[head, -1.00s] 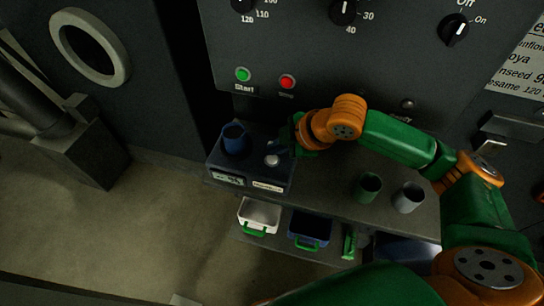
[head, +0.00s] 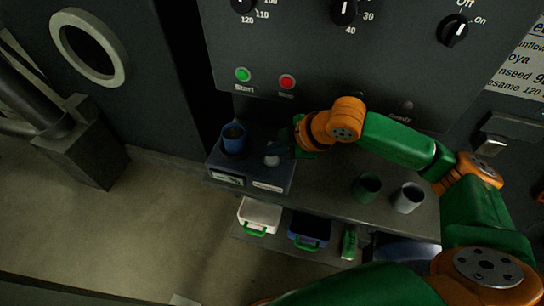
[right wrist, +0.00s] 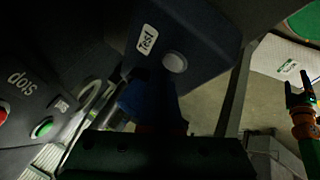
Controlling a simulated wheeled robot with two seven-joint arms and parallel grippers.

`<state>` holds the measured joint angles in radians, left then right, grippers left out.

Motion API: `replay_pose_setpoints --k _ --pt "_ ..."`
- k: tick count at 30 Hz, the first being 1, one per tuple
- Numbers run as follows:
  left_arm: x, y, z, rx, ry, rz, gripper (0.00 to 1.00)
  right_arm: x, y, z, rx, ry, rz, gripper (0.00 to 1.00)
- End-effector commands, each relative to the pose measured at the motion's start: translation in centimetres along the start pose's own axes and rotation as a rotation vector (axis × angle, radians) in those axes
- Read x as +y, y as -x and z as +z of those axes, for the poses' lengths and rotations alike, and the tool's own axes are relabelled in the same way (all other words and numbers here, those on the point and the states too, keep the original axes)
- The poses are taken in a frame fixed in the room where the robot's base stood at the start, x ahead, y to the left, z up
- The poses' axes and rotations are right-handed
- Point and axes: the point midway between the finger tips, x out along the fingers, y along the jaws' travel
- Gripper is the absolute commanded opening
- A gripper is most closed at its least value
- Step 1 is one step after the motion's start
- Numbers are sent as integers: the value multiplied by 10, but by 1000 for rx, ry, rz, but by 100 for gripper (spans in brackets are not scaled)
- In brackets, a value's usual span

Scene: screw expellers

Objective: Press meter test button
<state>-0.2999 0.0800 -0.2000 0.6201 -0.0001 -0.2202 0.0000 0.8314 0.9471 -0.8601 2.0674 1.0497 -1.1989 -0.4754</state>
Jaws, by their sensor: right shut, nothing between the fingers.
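The meter (head: 222,166) is a dark box on the shelf, with a small display (head: 228,179) and a pale label on its front. Its round whitish button (head: 272,161) is on top; the right wrist view shows this button (right wrist: 174,62) beside a "Test" label (right wrist: 147,39). My right gripper (head: 281,152) is shut and empty, its dark tips close beside the button. Whether they touch it I cannot tell. My left gripper (right wrist: 299,88) shows there at the right edge, open and empty.
A blue cup (head: 234,140) stands at the left of the meter's top. A green cup (head: 367,186) and a grey cup (head: 409,198) stand on the shelf at right. Green start (head: 242,74) and red stop (head: 287,82) buttons are on the panel above. Bins (head: 260,214) sit below.

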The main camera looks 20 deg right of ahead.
Motion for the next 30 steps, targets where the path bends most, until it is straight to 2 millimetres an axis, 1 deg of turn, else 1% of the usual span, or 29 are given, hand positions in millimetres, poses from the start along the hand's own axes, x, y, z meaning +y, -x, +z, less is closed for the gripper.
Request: replay_pose_setpoints --k 4,30 --pt "0 1 0 0 0 0 78 -2 -3 2 0 1 1 0" --pt "0 0 0 0 0 0 78 -5 -9 5 0 0 0 0"
